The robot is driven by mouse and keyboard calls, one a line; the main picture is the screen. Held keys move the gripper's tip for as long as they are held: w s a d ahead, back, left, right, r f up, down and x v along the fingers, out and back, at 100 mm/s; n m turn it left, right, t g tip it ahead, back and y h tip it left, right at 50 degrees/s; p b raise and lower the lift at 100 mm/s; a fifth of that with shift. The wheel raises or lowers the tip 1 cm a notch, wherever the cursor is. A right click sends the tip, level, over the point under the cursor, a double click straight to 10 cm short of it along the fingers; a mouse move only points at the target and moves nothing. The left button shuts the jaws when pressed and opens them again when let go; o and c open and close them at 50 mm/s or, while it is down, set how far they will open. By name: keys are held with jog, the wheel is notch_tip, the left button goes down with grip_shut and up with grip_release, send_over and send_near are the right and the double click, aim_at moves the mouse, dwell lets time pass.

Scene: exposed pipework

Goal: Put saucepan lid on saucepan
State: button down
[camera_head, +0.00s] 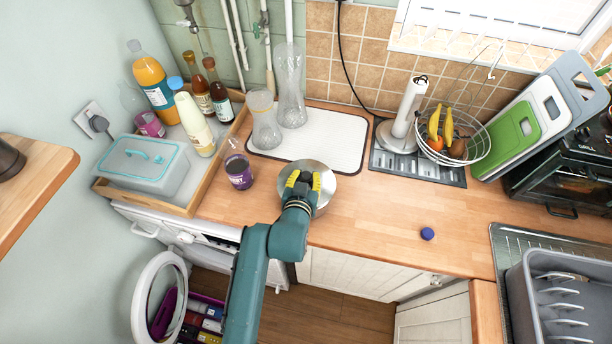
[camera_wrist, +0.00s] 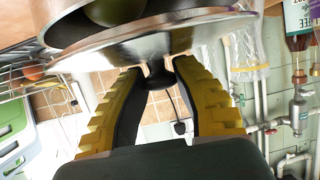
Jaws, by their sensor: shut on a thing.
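My gripper (camera_head: 303,180) reaches down over a round, shiny steel shape at the counter's front edge. In the wrist view my gripper's yellow fingers (camera_wrist: 163,75) are closed around the small knob of the saucepan lid (camera_wrist: 215,32). The lid is a shiny metal disc and also shows around the fingers in the head view (camera_head: 325,192). Past the lid, a dark-edged round form with a green shape is partly cut off in the wrist view. I cannot tell whether this is the saucepan or a reflection, or whether lid and pan touch.
A purple-labelled jar (camera_head: 239,172) stands close to the left. A white mat (camera_head: 335,148) with glass vessels (camera_head: 265,130) lies behind. A wire fruit basket (camera_head: 470,150) and paper-towel holder (camera_head: 408,115) stand back right. A blue cap (camera_head: 427,234) lies on open counter to the right.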

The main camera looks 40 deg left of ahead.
jog(key=shift+f, duration=0.25)
jog(key=c, duration=0.9)
grip_release()
jog(key=shift+r, duration=0.2)
jog(key=shift+r+p, duration=0.45)
jog(key=shift+r, duration=0.15)
jog(key=p+v, duration=0.1)
jog(key=v, duration=1)
jog(key=shift+s+d, duration=0.3)
jog(key=shift+s, duration=0.05)
jog(key=shift+r, duration=0.1)
